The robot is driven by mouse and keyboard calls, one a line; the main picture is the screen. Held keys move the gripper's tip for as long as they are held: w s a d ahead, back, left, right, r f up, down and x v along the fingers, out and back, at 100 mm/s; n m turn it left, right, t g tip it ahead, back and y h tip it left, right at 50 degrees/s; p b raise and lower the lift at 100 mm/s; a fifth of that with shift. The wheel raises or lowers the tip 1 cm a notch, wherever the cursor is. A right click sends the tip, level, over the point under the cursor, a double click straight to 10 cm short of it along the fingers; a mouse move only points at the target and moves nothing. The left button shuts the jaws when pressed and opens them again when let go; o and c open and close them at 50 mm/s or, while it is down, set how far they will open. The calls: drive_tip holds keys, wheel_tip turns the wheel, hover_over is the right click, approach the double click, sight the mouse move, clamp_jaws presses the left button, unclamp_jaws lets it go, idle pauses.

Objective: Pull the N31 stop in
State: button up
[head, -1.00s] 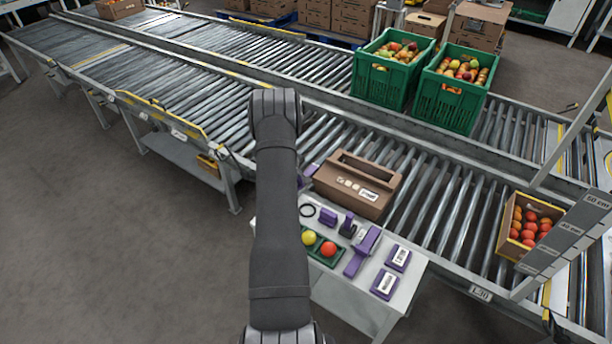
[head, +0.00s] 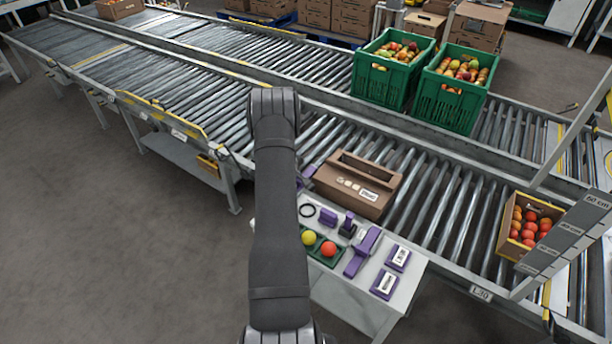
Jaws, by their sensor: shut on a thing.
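My arm reaches up the middle of the head view and bends over the near edge of the roller conveyor. My gripper is hidden behind my own arm, so neither its fingers nor what lies between them shows. A small purple piece (head: 308,171) peeks out just right of my arm, by the conveyor's near edge and left of the brown carton. Most of it is hidden, and I cannot tell whether it is part of the N31 stop. No N31 label is readable.
A brown carton (head: 358,185) stands on the near rollers. A white side table (head: 408,285) holds purple parts, a black ring and a green tray (head: 332,260). Green crates (head: 388,70) of fruit stand behind. A box of tomatoes (head: 508,243) sits at right beside a grey gauge board (head: 568,232).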

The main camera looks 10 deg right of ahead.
drive_tip(key=shift+s+a+f, duration=0.7)
drive_tip(key=shift+s+f, duration=0.05)
drive_tip(key=shift+f, duration=0.15)
drive_tip(key=o, duration=0.8)
drive_tip(key=shift+w+d, duration=0.25)
drive_tip(key=shift+d+v, duration=0.1)
drive_tip(key=shift+v, duration=1)
drive_tip(key=shift+d+v, duration=0.15)
drive_tip(key=shift+v, duration=1)
drive_tip(key=shift+w+r, duration=0.1)
drive_tip(key=shift+w, duration=0.15)
